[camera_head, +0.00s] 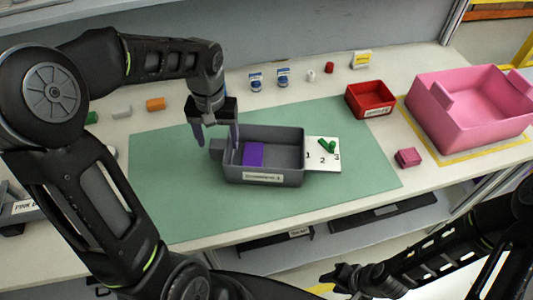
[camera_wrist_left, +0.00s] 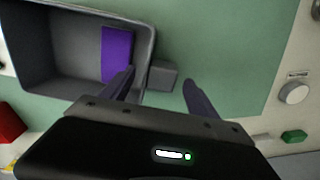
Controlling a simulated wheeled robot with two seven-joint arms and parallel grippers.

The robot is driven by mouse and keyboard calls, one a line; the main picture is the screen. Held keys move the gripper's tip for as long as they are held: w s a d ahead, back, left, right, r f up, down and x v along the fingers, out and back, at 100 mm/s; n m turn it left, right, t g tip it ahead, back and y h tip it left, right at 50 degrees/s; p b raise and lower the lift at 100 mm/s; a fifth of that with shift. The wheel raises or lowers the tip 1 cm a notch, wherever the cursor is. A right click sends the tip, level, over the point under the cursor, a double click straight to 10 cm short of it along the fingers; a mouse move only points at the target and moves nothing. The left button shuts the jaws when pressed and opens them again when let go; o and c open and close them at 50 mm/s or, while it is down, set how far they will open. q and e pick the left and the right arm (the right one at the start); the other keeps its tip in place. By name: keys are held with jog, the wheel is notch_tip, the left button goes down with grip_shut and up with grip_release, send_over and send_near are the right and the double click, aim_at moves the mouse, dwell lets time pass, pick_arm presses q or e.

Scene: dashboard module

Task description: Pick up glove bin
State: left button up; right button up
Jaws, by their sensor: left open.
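The grey bin (camera_head: 293,137), which I take as the glove bin, sits on the green mat (camera_head: 160,200) with a label on its front wall and a purple block (camera_head: 253,154) inside. A small grey tab (camera_head: 216,146) sticks out from its left end. My left gripper (camera_head: 217,143) is open above that end, pointing down. In the left wrist view the tab (camera_wrist_left: 162,76) appears between its spread fingers (camera_wrist_left: 158,79); contact cannot be told. My right gripper (camera_head: 344,277) is low at the bottom, away from the bin; its jaw state is unclear.
A white card (camera_head: 322,163) with numbers and a green piece adjoins the bin's right end. A red bin (camera_head: 370,99), a pink bin (camera_head: 470,112) and a pink block (camera_head: 408,158) stand to the right. Small items line the back. The mat's left side is clear.

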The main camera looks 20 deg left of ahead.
aim_at(219, 143)
pick_arm(q)
notch_tip(219, 143, down, 4)
jog(key=shift+r, duration=0.2)
jog(key=shift+c, duration=0.3)
grip_shut()
dwell(0.7)
